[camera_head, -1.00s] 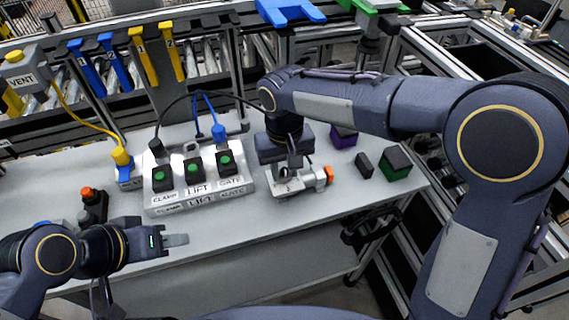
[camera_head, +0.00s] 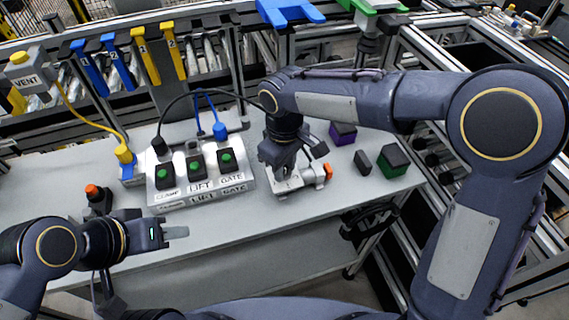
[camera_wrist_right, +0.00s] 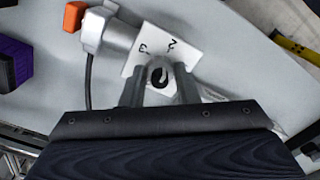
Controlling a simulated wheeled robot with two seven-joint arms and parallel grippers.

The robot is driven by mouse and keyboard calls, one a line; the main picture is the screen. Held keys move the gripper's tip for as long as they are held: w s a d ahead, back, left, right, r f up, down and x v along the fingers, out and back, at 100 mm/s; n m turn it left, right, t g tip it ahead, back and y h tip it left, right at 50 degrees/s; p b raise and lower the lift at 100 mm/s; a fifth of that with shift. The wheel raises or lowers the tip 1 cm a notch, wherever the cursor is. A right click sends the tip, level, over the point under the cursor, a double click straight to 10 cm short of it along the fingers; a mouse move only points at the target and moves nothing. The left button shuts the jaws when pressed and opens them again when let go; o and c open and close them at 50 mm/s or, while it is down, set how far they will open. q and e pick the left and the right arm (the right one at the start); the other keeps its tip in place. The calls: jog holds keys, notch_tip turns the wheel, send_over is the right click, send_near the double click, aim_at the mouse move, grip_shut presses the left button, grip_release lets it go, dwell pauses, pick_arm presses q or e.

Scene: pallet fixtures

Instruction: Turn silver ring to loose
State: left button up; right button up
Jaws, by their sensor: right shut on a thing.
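The silver fixture with an orange end (camera_head: 328,171) sits on the grey table, below my right gripper (camera_head: 284,184). In the right wrist view its orange end (camera_wrist_right: 75,16) and a white plate with black marks (camera_wrist_right: 148,45) show. My right gripper (camera_wrist_right: 158,88) points down, its two fingers shut around the silver ring (camera_wrist_right: 158,73), which has a dark round centre. The gripper hides most of the ring, so its turn position cannot be read. My left gripper (camera_head: 175,231) is away at the table's front left, holding nothing visible; its finger gap cannot be made out.
A button box (camera_head: 203,190) with green buttons and cables stands left of the fixture. A purple block (camera_head: 343,134), a dark block (camera_head: 363,162) and a green block (camera_head: 395,160) lie to the right. A red-topped button (camera_head: 94,192) is near my left arm.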

aim_at(285, 167)
dwell(0.3)
jog(key=o, duration=1)
notch_tip(285, 167, up, 8)
jog(key=shift+f, duration=0.1)
jog(key=shift+d, duration=0.1)
